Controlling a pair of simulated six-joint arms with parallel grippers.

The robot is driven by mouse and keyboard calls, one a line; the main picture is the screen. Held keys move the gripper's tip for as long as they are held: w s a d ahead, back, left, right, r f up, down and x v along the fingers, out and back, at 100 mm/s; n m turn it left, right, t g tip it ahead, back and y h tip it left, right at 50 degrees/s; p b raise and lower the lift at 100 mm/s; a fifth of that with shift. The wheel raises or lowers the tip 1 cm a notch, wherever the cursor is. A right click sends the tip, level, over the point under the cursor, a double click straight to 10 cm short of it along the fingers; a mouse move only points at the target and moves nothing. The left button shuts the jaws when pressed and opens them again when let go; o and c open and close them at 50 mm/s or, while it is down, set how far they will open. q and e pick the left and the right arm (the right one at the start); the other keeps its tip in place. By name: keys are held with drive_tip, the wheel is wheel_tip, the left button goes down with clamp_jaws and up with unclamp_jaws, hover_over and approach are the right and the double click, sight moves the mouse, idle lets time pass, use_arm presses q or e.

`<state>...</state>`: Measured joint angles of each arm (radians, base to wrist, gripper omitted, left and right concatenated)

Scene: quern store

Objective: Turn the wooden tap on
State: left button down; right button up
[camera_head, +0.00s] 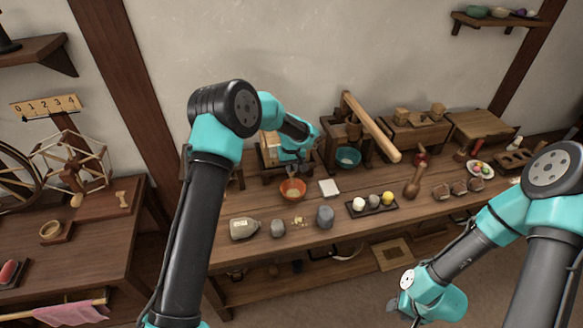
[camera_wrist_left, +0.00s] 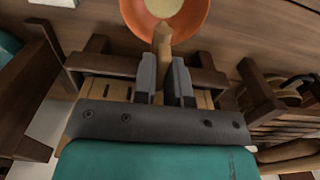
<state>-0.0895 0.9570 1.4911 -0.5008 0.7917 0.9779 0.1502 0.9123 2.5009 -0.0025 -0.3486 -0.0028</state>
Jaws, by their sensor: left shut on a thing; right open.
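The wooden tap (camera_wrist_left: 162,42) is a light brown peg-like piece in the left wrist view, between the two grey fingers of my left gripper (camera_wrist_left: 163,72). The gripper is shut on it. In the head view my left gripper (camera_head: 289,168) is in front of a wooden box (camera_head: 268,150) on the bench and hides the tap. An orange bowl (camera_head: 292,194) stands just in front of the gripper; the left wrist view shows it (camera_wrist_left: 201,14) with pale contents, by the tap's end. My right gripper (camera_head: 396,304) is open and empty, low in front of the bench.
The bench (camera_head: 335,222) holds a white square block (camera_head: 328,188), a grey cup (camera_head: 325,216), a dark tray (camera_head: 352,212) of round pieces, and a teal bowl (camera_head: 348,158) under a wooden lever (camera_head: 370,127). A side table (camera_head: 95,235) stands at left.

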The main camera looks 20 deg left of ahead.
idle(0.3)
use_arm(q)
drive_tip(key=c, duration=1.2)
unclamp_jaws()
drive_tip(key=shift+o, duration=0.2)
wheel_tip(320, 180, up, 18)
drive_tip(key=shift+f, duration=0.25)
drive_tip(key=shift+f, duration=0.1)
